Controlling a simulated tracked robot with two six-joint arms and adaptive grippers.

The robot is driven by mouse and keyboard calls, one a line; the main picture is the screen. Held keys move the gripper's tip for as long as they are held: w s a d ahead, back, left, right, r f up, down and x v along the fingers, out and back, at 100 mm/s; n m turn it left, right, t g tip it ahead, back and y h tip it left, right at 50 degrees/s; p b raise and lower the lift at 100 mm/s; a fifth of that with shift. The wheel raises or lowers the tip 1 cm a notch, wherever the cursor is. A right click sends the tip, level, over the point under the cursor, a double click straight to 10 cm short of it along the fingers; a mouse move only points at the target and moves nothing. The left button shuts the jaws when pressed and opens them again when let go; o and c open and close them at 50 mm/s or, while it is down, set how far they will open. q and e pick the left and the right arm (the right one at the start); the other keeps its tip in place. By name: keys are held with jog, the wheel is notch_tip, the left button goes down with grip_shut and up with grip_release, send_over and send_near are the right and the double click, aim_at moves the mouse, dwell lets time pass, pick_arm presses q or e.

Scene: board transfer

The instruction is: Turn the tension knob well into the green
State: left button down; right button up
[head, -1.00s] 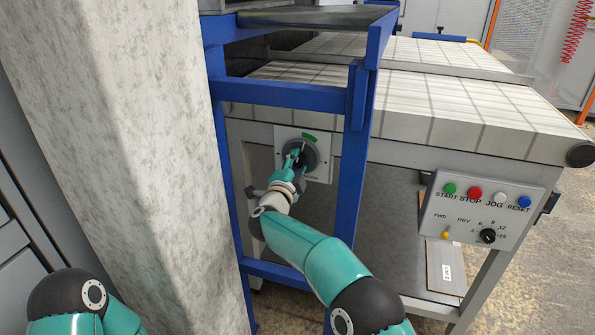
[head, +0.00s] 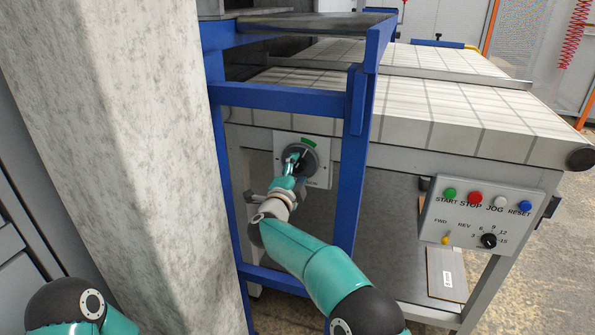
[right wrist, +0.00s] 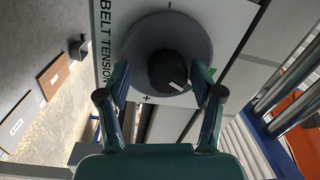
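The dark round tension knob (right wrist: 168,70) sits on a grey round dial (right wrist: 140,45) on the white "BELT TENSION" plate (right wrist: 105,60). Its white pointer mark faces the lower right in the right wrist view, to the right of the plus sign. In the head view the green zone (head: 309,142) shows above the dial; in the right wrist view it is mostly hidden by a finger. My right gripper (right wrist: 160,70) is open, its two fingers on either side of the knob with a gap on each side. It also shows at the dial in the head view (head: 293,165). My left gripper is out of view.
A blue frame post (head: 350,170) stands just right of the plate, with a blue crossbar (head: 280,97) above. A concrete pillar (head: 130,150) stands to the left. A control box (head: 480,217) with buttons is mounted at the right, below the conveyor (head: 450,110).

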jog(key=shift+a+r, duration=0.1)
jog(key=shift+r, duration=0.1)
jog(key=shift+s+a, duration=0.15)
jog(key=shift+s, duration=0.3)
jog(key=v, duration=0.6)
jog(key=shift+s, duration=0.3)
jog(key=shift+f, duration=0.15)
jog(key=shift+w+d+r+n+y+p, duration=0.15)
jog(key=shift+w+d+n+y+p, duration=0.15)
jog(key=shift+w+n+p, duration=0.8)
jog(key=shift+w+d+r+n+y+p, duration=0.15)
jog(key=shift+w+d+n+p, duration=0.25)
jog(key=shift+w+n+p, duration=0.7)
jog(key=shift+w+d+r+n+y+p, duration=0.1)
jog(key=shift+w+d+n+y+p, duration=0.2)
jog(key=shift+w+n+p, duration=0.75)
jog(key=shift+w, duration=0.2)
jog(key=shift+c, duration=0.3)
